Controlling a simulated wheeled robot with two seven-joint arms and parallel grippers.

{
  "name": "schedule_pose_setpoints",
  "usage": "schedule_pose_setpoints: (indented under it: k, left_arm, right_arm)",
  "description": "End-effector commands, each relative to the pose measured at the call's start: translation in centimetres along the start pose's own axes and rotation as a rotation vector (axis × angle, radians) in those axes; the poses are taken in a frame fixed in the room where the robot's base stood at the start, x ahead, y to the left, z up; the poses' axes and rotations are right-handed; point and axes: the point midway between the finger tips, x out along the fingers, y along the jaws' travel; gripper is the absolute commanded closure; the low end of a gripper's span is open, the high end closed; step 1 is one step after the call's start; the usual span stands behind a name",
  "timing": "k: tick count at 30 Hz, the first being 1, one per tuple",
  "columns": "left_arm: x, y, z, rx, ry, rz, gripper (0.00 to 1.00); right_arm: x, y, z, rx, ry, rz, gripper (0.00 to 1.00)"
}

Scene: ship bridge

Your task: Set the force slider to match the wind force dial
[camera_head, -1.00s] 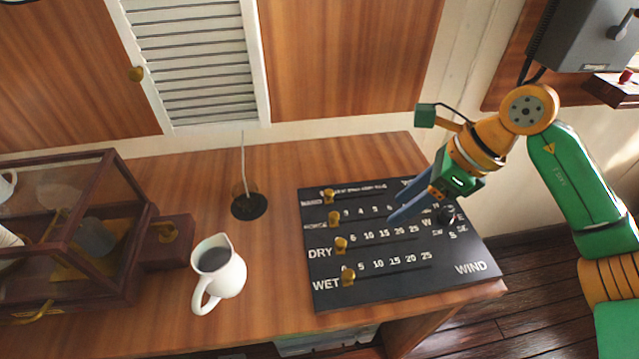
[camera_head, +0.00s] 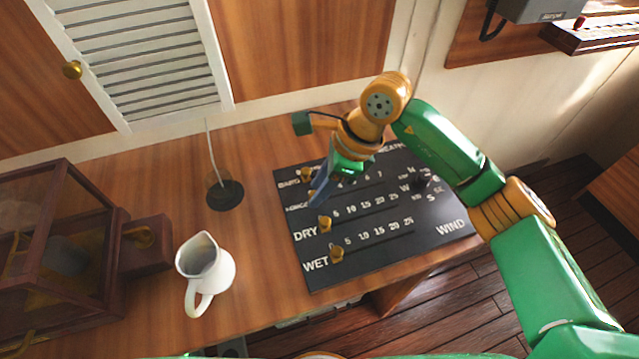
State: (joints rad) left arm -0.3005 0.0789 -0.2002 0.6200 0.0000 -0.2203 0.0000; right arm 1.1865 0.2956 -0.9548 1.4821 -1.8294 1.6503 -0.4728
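The black panel (camera_head: 440,245) lies on the wooden desk, with rows of numbers and brass slider knobs. The force row is second from the top; its knob is hidden behind my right gripper's fingers. My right gripper (camera_head: 318,192) points down at the left end of that row, its blue fingers at or just above where the knob stands. I cannot tell whether it touches the knob or how far its fingers are apart. The top-row knob (camera_head: 305,175), DRY knob (camera_head: 325,223) and WET knob (camera_head: 336,252) sit at the left ends of their rows. No wind force dial is recognisable. My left gripper is out of view.
A white jug (camera_head: 210,268) stands left of the panel. Behind it is a glass on a dark round base (camera_head: 226,196). A glazed wooden case (camera_head: 75,225) fills the desk's left end. Bare desk lies between jug and panel.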

Motion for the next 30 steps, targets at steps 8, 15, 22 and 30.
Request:
schedule_pose_setpoints:
  k: [8, 15, 22, 30]
  left_arm:
    - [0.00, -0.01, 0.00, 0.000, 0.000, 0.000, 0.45]
    - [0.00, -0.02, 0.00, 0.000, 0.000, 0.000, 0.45]
    - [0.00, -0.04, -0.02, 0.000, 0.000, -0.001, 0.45]
    - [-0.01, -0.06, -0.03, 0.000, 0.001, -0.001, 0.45]
  right_arm:
    - [-0.03, -0.01, -0.01, 0.001, 0.000, 0.000, 1.00]
    - [-0.05, -0.02, -0.01, 0.001, 0.000, 0.000, 1.00]
    - [-0.06, -0.02, 0.00, 0.001, 0.000, -0.001, 1.00]
    - [-0.07, -0.03, 0.01, 0.000, -0.001, -0.001, 1.00]
